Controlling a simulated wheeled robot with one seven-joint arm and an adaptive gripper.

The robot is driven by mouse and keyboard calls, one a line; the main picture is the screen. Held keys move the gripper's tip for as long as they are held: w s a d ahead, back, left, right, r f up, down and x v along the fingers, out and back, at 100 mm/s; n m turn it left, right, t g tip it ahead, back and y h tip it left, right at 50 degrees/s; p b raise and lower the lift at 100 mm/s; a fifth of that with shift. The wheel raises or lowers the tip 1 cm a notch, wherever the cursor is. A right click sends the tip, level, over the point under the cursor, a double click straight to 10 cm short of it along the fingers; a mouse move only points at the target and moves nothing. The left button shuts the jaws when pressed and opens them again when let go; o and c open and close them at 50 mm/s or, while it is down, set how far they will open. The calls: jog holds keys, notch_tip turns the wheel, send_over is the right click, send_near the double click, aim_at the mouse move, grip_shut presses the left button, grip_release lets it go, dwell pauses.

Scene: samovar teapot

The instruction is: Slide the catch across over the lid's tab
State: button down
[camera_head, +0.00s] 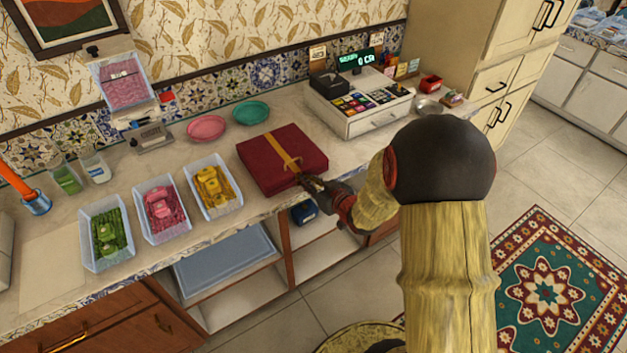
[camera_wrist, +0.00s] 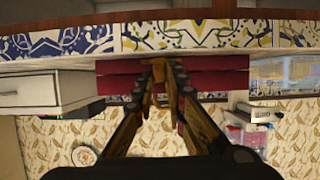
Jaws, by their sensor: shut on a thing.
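A dark red box (camera_head: 256,160) with its lid down lies flat on the counter. A gold band (camera_head: 282,150) runs across its top to the front edge. My gripper (camera_head: 311,183) is at the middle of that front edge. In the wrist view, which is upside down, my gripper (camera_wrist: 160,72) is closed around a narrow gold piece at the front of the red box (camera_wrist: 215,80). I take this piece to be the catch. The fingers hide much of it, and I cannot tell how far it lies over the lid's tab.
A cash register (camera_head: 365,103) stands right of the box. Pink (camera_head: 206,127) and teal plates (camera_head: 251,112) lie behind it. Bins of yellow (camera_head: 212,187), pink (camera_head: 161,207) and green packets (camera_head: 108,233) stand to its left. Open shelves are below the counter edge.

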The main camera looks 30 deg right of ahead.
jog(key=shift+a, duration=1.1)
jog(key=c, duration=1.8)
grip_release()
jog(key=shift+a, duration=0.15)
jog(key=shift+c, duration=0.2)
jog(key=v, duration=1.2)
